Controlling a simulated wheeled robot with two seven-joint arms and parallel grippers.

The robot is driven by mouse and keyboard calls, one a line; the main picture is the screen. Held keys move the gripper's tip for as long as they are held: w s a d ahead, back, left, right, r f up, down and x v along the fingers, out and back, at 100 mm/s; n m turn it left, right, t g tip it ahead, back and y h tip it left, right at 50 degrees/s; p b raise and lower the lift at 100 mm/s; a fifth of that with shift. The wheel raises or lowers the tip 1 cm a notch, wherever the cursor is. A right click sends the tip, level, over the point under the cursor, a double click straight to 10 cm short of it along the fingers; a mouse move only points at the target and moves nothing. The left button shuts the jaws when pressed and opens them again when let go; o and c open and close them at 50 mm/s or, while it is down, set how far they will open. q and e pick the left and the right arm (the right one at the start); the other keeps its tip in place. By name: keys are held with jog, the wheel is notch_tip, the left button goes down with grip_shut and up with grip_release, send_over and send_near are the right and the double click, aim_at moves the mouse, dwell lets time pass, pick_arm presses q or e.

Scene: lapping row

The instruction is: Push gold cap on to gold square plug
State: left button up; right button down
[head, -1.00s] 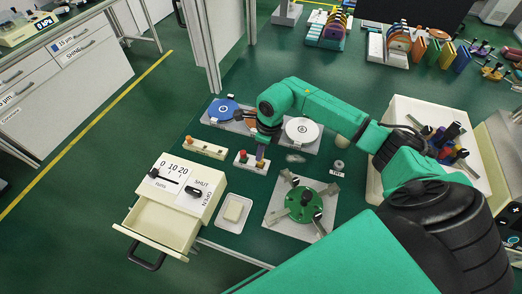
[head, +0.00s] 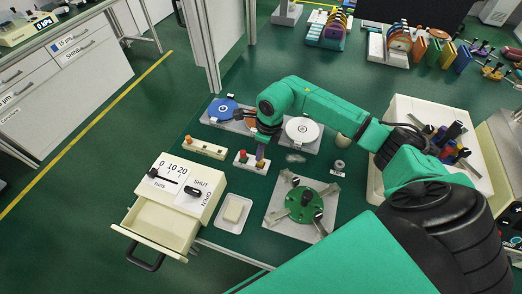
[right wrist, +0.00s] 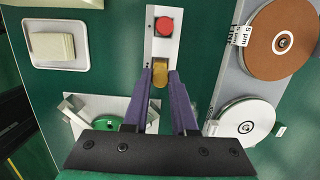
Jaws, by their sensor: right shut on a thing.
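A gold piece (right wrist: 160,73), which looks like the gold cap, sits between the purple fingertips of my right gripper (right wrist: 161,84). The gripper is shut on it. It is over the lower end of a narrow white plate (right wrist: 152,50). A gold square plug under the cap cannot be made out. In the head view my right gripper (head: 262,147) comes down over the same plate, with the gold piece (head: 260,163) at its tips. A red cap (right wrist: 165,26) stands at the plate's other end, apart from the fingers. My left gripper is not in view.
A longer block with coloured pegs (head: 206,148) lies left of the plate. A blue disc (head: 222,109) and a white disc (head: 302,130) lie behind. A green disc (head: 304,206) is in front, near a soap-like block in a dish (head: 220,222). A drawer (head: 160,225) stands open.

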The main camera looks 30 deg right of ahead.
jog(key=shift+f+b, duration=1.15)
jog(key=shift+f, duration=0.1)
jog(key=c, duration=0.6)
grip_release()
jog(key=shift+c, duration=0.2)
jog(key=shift+r, duration=0.1)
notch_tip(320, 180, up, 14)
jog(key=s+d+b, duration=0.1)
jog(key=shift+s+d+r+b, duration=0.15)
jog(key=shift+s+d+b, duration=0.1)
jog(key=shift+s+b, duration=0.15)
jog(key=shift+w+r, duration=0.1)
